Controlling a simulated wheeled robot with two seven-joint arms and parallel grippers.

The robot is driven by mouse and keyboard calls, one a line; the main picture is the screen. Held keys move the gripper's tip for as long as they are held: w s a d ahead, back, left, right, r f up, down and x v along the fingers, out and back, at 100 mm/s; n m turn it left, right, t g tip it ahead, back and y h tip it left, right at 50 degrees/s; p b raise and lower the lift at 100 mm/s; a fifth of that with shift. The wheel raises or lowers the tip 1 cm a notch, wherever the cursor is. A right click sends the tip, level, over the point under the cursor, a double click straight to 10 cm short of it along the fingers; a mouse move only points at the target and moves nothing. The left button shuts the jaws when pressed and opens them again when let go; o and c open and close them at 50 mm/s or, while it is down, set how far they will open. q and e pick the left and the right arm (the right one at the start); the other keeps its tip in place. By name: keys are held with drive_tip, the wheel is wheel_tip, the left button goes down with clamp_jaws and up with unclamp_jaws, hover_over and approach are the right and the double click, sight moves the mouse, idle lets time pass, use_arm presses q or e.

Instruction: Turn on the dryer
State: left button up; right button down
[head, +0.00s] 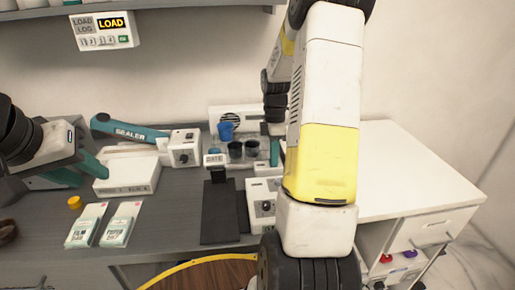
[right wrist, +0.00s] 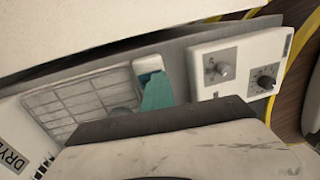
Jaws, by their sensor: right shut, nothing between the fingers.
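The dryer (right wrist: 80,100) is a white unit at the left of the right wrist view, with a slatted rectangular grille. Its partly cropped label (right wrist: 14,155) reads "DRYE". Small dark details sit beside the label, too small to make out as a switch.
A white box with knobs (head: 263,207) stands near the counter's front edge, beside a black mat (head: 222,228). Small cups (head: 236,150), a teal sealer (head: 130,130) and packets (head: 88,224) are close by. A bare white cabinet top (head: 405,170) is at right.

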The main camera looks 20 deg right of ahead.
drive_tip(key=shift+w+f, duration=0.1)
drive_tip(key=shift+w+d+r, duration=0.2)
drive_tip(key=shift+w, duration=0.45)
wheel_tip(320, 180, up, 8)
drive_tip(key=shift+w, duration=0.45)
drive_tip(key=shift+d+f, duration=0.1)
wheel_tip(320, 180, up, 6)
drive_tip(key=shift+s, duration=0.3)
